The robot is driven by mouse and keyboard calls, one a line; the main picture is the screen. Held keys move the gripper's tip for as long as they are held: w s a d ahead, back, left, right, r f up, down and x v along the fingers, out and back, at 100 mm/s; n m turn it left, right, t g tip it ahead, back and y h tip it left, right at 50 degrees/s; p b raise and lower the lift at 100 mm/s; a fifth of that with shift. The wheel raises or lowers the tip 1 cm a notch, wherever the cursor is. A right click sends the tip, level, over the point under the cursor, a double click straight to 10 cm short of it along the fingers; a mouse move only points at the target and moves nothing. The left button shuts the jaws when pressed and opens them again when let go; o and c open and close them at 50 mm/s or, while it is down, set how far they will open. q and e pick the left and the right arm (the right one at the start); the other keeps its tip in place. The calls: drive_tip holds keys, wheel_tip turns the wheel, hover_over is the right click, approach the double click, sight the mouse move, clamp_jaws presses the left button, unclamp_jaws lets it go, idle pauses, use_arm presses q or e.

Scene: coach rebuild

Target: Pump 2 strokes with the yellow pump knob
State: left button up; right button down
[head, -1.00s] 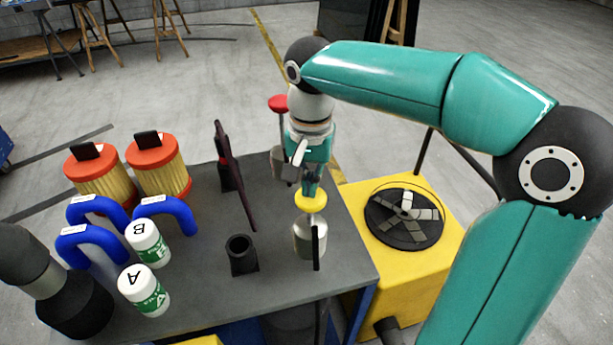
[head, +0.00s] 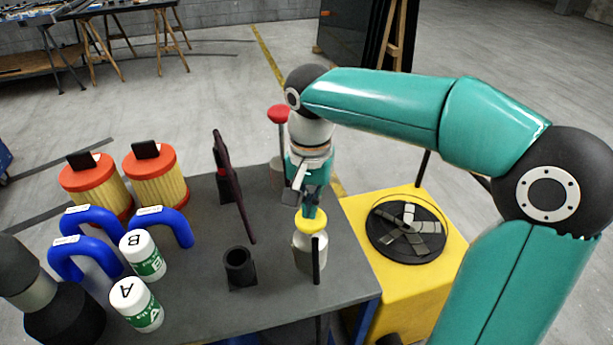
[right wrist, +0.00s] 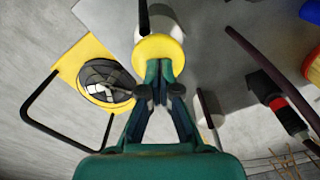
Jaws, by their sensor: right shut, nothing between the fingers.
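The yellow pump knob (head: 311,223) sits on top of a silvery canister (head: 309,256) near the right edge of the dark bench. My right gripper (head: 311,211) points down from above, shut and empty, with its fingertips at the knob's top. In the right wrist view the closed fingertips (right wrist: 158,68) meet the edge of the yellow knob (right wrist: 158,50). No stem shows between knob and canister in the head view. My left gripper is out of view.
A dark upright post (head: 316,260) stands in front of the canister. A black cup (head: 239,268), a dark upright panel (head: 232,186) and a red knob (head: 278,113) are nearby. White bottles (head: 143,255), blue hoses (head: 166,226) and orange-capped filters (head: 156,175) crowd the left side.

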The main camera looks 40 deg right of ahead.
wheel_tip(320, 180, up, 11)
drive_tip(key=p, duration=0.9)
idle(0.7)
drive_tip(key=shift+s+f+b, duration=0.1)
drive_tip(key=shift+f+b, duration=4.5)
drive_tip(key=shift+f, duration=1.6)
wheel_tip(320, 180, up, 12)
drive_tip(key=p, duration=1.1)
drive_tip(key=shift+r, duration=0.25)
wheel_tip(320, 180, up, 6)
drive_tip(key=p, duration=0.5)
